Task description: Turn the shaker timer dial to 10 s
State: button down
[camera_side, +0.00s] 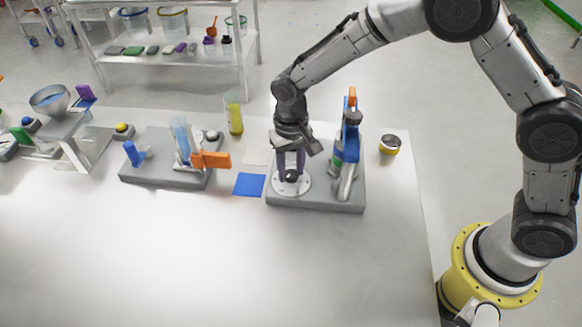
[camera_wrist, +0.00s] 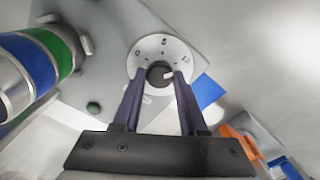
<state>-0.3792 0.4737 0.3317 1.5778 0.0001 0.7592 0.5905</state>
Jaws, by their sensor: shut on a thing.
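The timer dial is a round white disc (camera_side: 304,185) on a grey base, with a dark knob (camera_side: 291,176) at its centre. The knob (camera_wrist: 158,72) has a pale pointer that points right, near that mark. My gripper (camera_wrist: 160,74) points down over the dial, its two purple fingers on either side of the knob and shut on it. It also shows in the side view (camera_side: 291,172).
The shaker with a blue and green cylinder (camera_side: 350,145) stands close right of my gripper on the same base (camera_side: 325,204). A blue square (camera_side: 249,185) and another grey station (camera_side: 165,178) with an orange part lie left. The front table is clear.

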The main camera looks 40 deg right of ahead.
aim_at(291, 173)
jog(key=shift+w+r, duration=0.1)
jog(key=shift+c, duration=2.2)
grip_release()
notch_tip(291, 173, up, 14)
